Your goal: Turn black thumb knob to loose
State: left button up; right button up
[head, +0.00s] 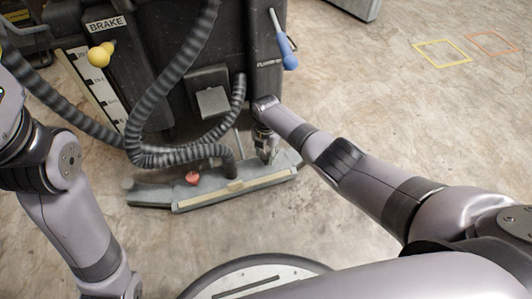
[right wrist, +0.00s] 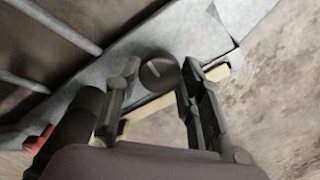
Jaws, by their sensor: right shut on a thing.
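The black thumb knob (right wrist: 161,72) is round with a pale line across its face, in the right wrist view. It sits on the grey squeegee bar of the floor machine. My right gripper (right wrist: 159,80) is shut on the knob, one finger on each side of it. In the head view my right gripper (head: 266,150) points down at the right part of the squeegee (head: 205,189), and the knob is hidden behind it. My left arm is at the left edge; its gripper is out of the picture.
A red knob (head: 193,178) sits left on the squeegee. A ribbed black hose (head: 172,82) loops over it. The dark machine body (head: 150,70) stands behind, with a yellow knob (head: 99,56) and a blue-handled tool (head: 287,50). Concrete floor (head: 400,110) lies clear at right.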

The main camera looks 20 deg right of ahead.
aim_at(266, 155)
jog(key=shift+a+n, duration=0.1)
jog(key=shift+n, duration=0.2)
jog(key=o, duration=1.1)
jog(key=shift+o, duration=0.2)
notch_tip(266, 155, up, 12)
dwell(0.5)
